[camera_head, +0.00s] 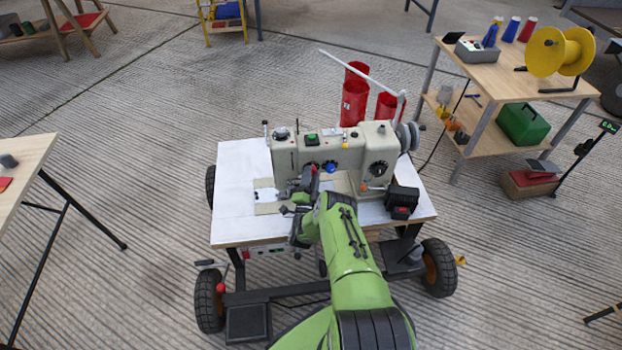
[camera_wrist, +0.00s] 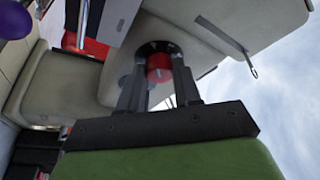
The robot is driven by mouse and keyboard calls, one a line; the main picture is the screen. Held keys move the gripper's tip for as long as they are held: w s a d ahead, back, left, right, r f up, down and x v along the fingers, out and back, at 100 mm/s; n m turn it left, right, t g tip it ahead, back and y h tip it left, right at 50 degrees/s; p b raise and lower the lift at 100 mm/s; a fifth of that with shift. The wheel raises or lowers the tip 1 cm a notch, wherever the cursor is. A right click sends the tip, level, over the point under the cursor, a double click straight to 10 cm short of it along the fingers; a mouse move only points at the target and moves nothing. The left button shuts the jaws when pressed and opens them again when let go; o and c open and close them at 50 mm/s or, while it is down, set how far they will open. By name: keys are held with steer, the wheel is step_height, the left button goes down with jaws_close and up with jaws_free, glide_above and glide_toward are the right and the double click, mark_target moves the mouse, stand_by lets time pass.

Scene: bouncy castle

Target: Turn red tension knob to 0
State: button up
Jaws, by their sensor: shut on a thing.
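The beige sewing machine (camera_head: 378,138) stands on a white-topped wheeled cart. The red tension knob (camera_wrist: 159,62) shows in the wrist view between my two fingertips, on a black round dial against the beige housing. My gripper (camera_wrist: 160,80) is shut on this knob. In the head view my gripper (camera_head: 308,178) reaches the front of the machine. A bit of red (camera_head: 314,168) shows there beside a blue knob (camera_head: 330,166). The dial's marks and the knob's setting are too small to read, and my fingers partly cover the dial.
The cart top (camera_head: 235,190) is bare at the left. A black box (camera_head: 402,198) sits at its right. Red thread cones (camera_head: 354,100) stand behind the machine. A wooden workbench (camera_head: 490,80) with a yellow spool (camera_head: 560,50) stands at the back right. A purple ball-like shape (camera_wrist: 14,20) shows in the wrist view.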

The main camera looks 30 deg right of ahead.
steer(key=shift+f+n, duration=0.1)
steer(key=shift+n, duration=0.5)
steer(key=o, duration=1.1)
steer(key=shift+c, duration=0.2)
